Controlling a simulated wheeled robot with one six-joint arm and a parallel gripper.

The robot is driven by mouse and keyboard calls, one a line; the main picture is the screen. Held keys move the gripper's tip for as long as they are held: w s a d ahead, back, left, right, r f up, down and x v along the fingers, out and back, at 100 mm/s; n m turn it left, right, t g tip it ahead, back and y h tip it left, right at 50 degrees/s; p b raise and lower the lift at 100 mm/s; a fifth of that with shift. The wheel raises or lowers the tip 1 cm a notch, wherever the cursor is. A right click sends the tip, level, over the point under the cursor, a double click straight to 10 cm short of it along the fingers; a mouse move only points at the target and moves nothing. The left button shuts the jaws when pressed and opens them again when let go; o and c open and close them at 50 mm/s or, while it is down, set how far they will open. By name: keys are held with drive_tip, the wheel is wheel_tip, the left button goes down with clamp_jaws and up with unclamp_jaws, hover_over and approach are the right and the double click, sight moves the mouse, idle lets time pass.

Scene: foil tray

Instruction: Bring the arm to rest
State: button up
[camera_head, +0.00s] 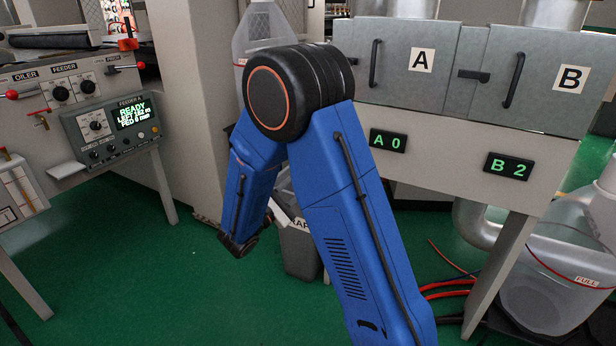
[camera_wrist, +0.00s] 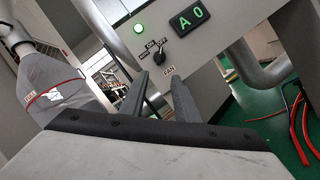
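My gripper (camera_wrist: 160,84) shows in the wrist view, its two dark fingers standing apart with a gap between them. Nothing is held between them. I cannot tell whether the fingers touch the panel. In the head view my blue arm is bent at a high black joint, and its far link runs down to the left. The gripper's fingers cannot be made out there.
Cabinet doors A (camera_head: 402,62) and B (camera_head: 550,75) are shut. The feeder panel (camera_head: 112,128) reads READY. A grey bin (camera_head: 298,247) stands behind my arm. A clear jug (camera_head: 555,285) and red hoses (camera_head: 448,288) are at the right. Green floor is open at the left.

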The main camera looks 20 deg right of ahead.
drive_tip(key=shift+a, duration=0.1)
idle(0.4)
drive_tip(key=s+d+m+g+y, duration=0.4)
drive_tip(key=s+d+g, duration=0.1)
drive_tip(key=s, duration=0.6)
drive_tip(key=s+d+m+g+y, duration=0.4)
drive_tip(key=s+d+g, duration=0.15)
drive_tip(key=s, duration=0.65)
drive_tip(key=s+a+r+m+t+y, duration=0.1)
drive_tip(key=s+a+m+t+y, duration=0.4)
drive_tip(key=s+a+y, duration=0.6)
drive_tip(key=shift+a+r+t+y, duration=0.35)
drive_tip(key=shift+a+t, duration=0.5)
drive_tip(key=shift+t, duration=0.3)
